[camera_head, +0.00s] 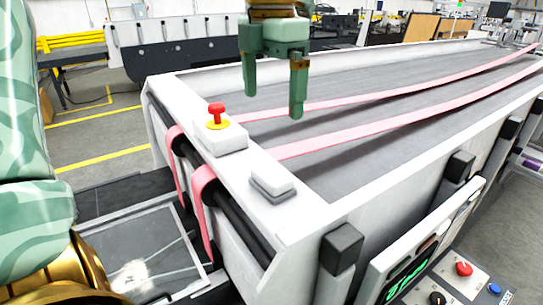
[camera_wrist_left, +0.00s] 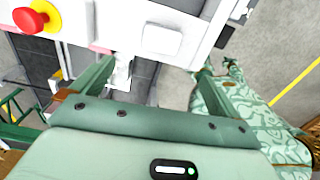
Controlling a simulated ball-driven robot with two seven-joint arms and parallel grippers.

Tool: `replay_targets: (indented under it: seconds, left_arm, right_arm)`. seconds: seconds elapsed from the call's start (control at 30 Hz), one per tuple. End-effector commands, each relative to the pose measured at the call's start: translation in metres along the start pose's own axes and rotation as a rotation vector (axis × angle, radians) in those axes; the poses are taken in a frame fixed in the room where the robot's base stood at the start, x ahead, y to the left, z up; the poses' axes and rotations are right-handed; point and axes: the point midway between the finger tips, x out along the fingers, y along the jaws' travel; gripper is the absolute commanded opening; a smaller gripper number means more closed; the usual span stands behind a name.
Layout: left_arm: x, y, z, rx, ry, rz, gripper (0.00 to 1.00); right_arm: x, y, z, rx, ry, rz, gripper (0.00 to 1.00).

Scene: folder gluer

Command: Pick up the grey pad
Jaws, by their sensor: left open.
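The grey pad (camera_head: 272,185) is a small block with a pale top and a darker grey base. It lies on the white front ledge of the machine in the head view. It also shows near the top of the left wrist view (camera_wrist_left: 162,39). My left gripper (camera_head: 273,100) is open and empty, fingers pointing down. In the head view it appears above and beyond the pad, apart from it. In the left wrist view my left gripper (camera_wrist_left: 155,72) has its fingers spread, with the pad beyond them. My right gripper is not in view.
A red emergency button (camera_head: 216,112) on a white box with a yellow ring stands on the same ledge, left of the pad. Pink belts (camera_head: 330,138) run along the machine bed. A control panel (camera_head: 455,275) with knobs is at the lower right.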

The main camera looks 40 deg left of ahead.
Motion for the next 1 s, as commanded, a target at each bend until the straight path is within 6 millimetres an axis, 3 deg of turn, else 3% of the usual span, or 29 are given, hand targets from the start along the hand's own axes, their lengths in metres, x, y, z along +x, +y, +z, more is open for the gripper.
replay_targets:
  seconds: [0.13,0.43,0.73,1.0]
  left_arm:
    - [0.019,0.0,-0.001,0.002,0.005,-0.003,1.0]
    - [0.09,0.0,-0.001,0.002,0.005,-0.003,1.0]
    - [0.119,0.0,-0.001,0.001,0.003,-0.002,1.0]
    - [0.159,0.0,-0.001,0.0,0.002,-0.003,1.0]
  right_arm:
    - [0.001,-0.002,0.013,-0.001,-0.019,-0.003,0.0]
    - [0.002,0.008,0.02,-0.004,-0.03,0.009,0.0]
    - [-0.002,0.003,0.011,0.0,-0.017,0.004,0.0]
    - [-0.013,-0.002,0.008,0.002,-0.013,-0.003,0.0]
